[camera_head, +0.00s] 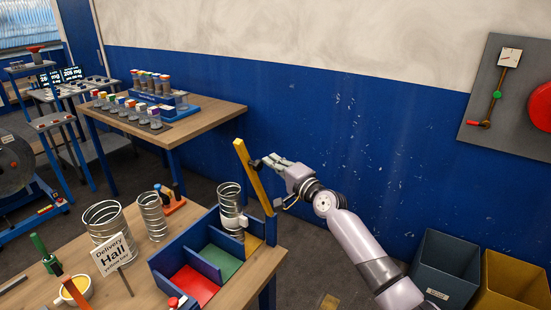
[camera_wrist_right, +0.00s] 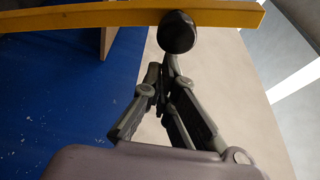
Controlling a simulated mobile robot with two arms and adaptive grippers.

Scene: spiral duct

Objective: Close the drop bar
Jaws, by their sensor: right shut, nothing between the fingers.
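The drop bar is a long yellow bar (camera_head: 254,177) with a round black knob (camera_wrist_right: 177,32). In the head view it stands raised and steeply tilted, its lower end by the right side of the blue compartment box (camera_head: 181,252) and its upper end leaning left. In the wrist view the bar (camera_wrist_right: 90,17) runs across the top. My right gripper (camera_head: 270,160) is shut and empty beside the upper part of the bar. In the wrist view its fingers (camera_wrist_right: 162,75) are together just below the knob; I cannot tell if they touch it. My left gripper is out of view.
The box has red, green and yellow floors, with a spiral duct piece (camera_head: 231,205) at its back. More duct pieces (camera_head: 104,222), a sign (camera_head: 113,255) and a yellow cup (camera_head: 76,291) stand on the table. Bins (camera_head: 446,268) stand at right. Open floor lies between.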

